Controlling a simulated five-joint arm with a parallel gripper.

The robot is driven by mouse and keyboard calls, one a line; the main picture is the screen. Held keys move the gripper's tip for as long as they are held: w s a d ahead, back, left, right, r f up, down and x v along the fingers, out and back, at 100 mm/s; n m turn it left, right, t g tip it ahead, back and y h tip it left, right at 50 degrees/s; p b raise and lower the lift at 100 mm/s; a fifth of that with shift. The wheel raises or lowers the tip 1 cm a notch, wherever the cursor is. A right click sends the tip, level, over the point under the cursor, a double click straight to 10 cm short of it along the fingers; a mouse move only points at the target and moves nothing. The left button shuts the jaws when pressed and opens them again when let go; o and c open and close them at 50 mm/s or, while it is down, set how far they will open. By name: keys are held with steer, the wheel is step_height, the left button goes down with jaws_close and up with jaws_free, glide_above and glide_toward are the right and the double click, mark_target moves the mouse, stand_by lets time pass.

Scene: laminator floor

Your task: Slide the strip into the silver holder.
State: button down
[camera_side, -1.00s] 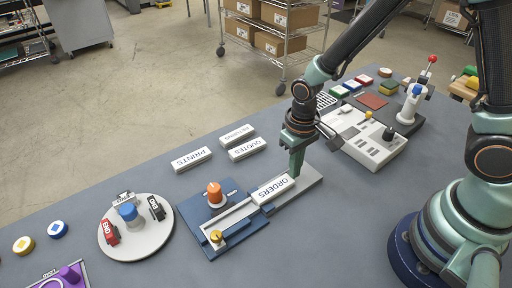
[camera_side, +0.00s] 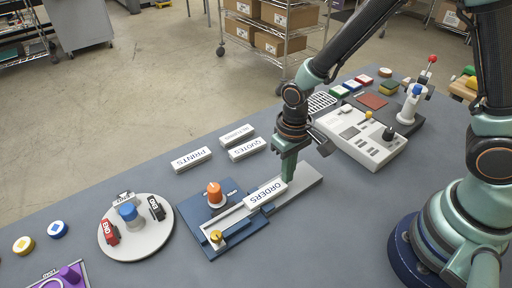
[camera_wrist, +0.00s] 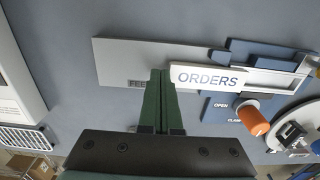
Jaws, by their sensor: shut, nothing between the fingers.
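The white strip marked ORDERS (camera_side: 266,194) lies flat, its rear part on the grey feed plate (camera_side: 308,183) and its front end at the mouth of the silver holder (camera_side: 229,219) on the blue base. My gripper (camera_side: 287,178) is shut and empty, its fingertips down at the strip's rear end. In the wrist view the shut fingers (camera_wrist: 162,74) stand right beside the left end of the strip (camera_wrist: 207,77), seeming to touch it. The holder's channel (camera_wrist: 272,80) runs on to the right in line with the strip.
An orange knob (camera_side: 214,193) with OPEN and CLAMP marks stands beside the channel, and a yellow knob (camera_side: 216,236) at its far end. Strips marked PRINTS (camera_side: 192,159), QUOTES (camera_side: 247,149) and RETURNS (camera_side: 237,135) lie behind. A round white turntable (camera_side: 150,240) sits left.

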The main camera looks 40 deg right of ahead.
mark_target(257, 198)
steer(key=shift+a, duration=0.5)
steer(key=shift+a, duration=0.2)
steer(key=shift+a, duration=1.05)
steer(key=shift+a, duration=0.2)
steer(key=shift+a, duration=1.05)
steer(key=shift+a, duration=0.1)
steer(key=shift+a, duration=1.15)
steer(key=shift+a, duration=0.15)
